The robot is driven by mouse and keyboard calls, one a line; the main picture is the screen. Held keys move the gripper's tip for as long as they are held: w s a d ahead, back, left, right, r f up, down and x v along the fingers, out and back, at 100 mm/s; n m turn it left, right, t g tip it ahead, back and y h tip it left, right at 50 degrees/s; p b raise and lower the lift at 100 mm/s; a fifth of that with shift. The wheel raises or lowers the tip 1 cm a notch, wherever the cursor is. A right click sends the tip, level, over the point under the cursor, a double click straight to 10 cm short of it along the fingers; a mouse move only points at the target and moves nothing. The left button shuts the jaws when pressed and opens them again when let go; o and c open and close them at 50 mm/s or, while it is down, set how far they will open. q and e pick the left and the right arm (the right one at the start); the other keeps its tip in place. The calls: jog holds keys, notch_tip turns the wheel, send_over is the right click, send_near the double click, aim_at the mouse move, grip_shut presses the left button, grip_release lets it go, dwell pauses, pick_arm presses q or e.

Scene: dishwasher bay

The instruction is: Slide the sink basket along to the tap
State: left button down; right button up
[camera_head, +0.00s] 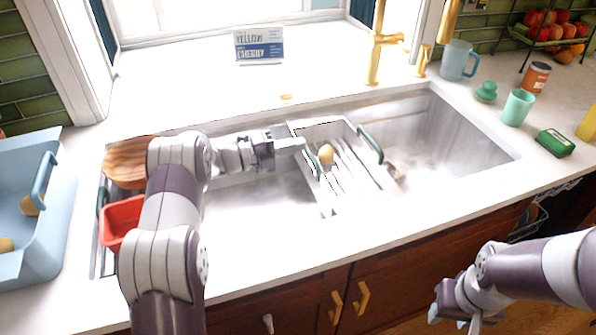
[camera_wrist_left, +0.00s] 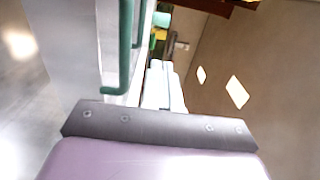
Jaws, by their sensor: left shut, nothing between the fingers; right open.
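The sink basket (camera_head: 350,145) is a pale slatted tray with green handles, sitting across the sink right of its middle. A small tan round item (camera_head: 326,154) is in it. The gold tap (camera_head: 375,58) stands behind the sink, beyond the basket and a little to the right. My left gripper (camera_head: 303,144) is shut and empty at the basket's left end, by its left handle. In the left wrist view the green handle (camera_wrist_left: 125,50) is to the left of the fingers (camera_wrist_left: 163,85); contact cannot be told. My right gripper (camera_head: 456,308) is open, low in front of the cabinet.
A red tub (camera_head: 121,220) and a round wooden board (camera_head: 130,163) are at the sink's left end. A blue rack (camera_head: 45,235) stands further left. A blue mug (camera_head: 457,60), green cup (camera_head: 517,107) and green box (camera_head: 555,142) are on the right counter. The sink's right end is mostly clear.

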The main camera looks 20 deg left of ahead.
aim_at(309, 170)
pick_arm(q)
notch_tip(309, 170, down, 10)
jog(key=shift+r, duration=0.1)
jog(key=shift+w+d, duration=0.25)
jog(key=shift+d, duration=0.2)
pick_arm(e)
jog(key=shift+r, duration=0.25)
jog(key=shift+f, duration=0.1)
